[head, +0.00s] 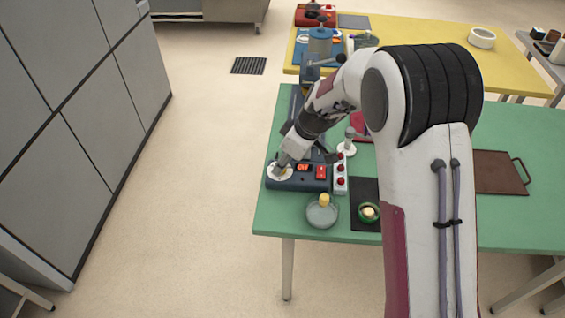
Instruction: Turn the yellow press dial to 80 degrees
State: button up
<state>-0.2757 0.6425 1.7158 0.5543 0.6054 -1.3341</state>
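A dark blue press base (298,184) sits at the front left of the green table. It has a small lit red display (304,168) and a red switch (321,172). A pale round dial plate (280,174) is at its left end. My gripper (282,161) points down onto this plate from above right. The dial's knob is mostly hidden by the fingers, so I cannot tell its angle or whether the fingers touch it. The fingers are too small to tell open from shut. The display digits are too small to read.
A grey round lidded dish (321,216) with a yellow knob and a green dish (368,215) stand near the front edge. A strip with red buttons (341,183) is right of the base. A brown board (497,177) lies right of my arm. A yellow table (420,38) is behind.

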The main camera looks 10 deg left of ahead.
jog(key=shift+c, duration=1.1)
